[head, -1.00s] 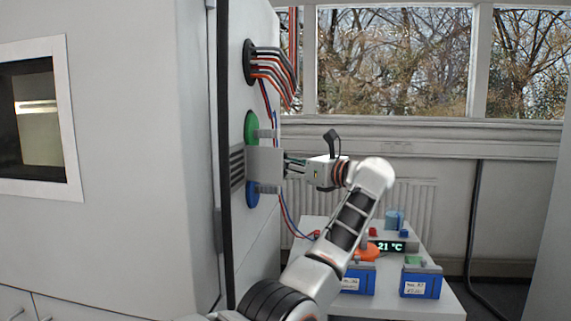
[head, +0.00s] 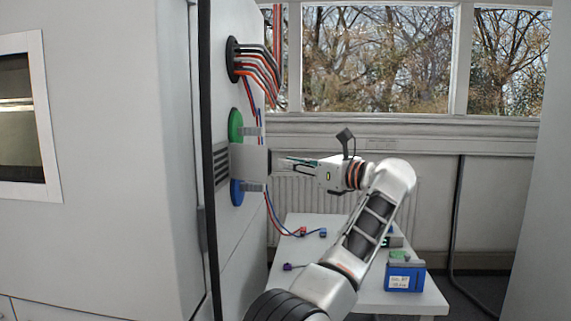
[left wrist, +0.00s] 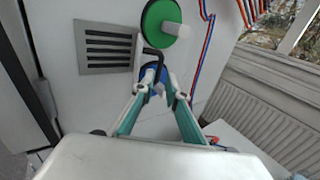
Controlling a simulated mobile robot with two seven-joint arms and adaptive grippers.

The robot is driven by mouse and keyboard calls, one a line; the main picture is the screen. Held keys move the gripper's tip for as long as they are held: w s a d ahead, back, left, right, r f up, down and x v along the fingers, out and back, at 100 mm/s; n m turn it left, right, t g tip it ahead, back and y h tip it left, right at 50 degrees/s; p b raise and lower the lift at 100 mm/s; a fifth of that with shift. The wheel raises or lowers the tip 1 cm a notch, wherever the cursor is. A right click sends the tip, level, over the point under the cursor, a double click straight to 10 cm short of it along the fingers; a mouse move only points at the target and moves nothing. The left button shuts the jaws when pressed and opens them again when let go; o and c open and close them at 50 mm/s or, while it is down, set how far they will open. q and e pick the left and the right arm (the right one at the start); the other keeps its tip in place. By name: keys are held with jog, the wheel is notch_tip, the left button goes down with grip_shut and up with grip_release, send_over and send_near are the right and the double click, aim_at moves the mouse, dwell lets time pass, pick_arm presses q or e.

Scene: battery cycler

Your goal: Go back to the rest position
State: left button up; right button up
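My left gripper (head: 282,163) is in front of the side wall of the large white cabinet (head: 110,130), beside a grey block (head: 250,160) between a green round port (head: 236,125) and a blue round port (head: 237,192). In the left wrist view its two teal-lined fingers (left wrist: 165,92) stand apart with nothing held between them. The blue port (left wrist: 153,74) shows behind the fingertips, and the green port (left wrist: 160,18) is above. Whether the fingertips touch anything cannot be told. My right gripper is in neither view.
My arm hides part of the table. Red and blue cables (head: 270,215) hang along the cabinet wall. A radiator (head: 300,195) is behind.

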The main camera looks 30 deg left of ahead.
aim_at(270, 171)
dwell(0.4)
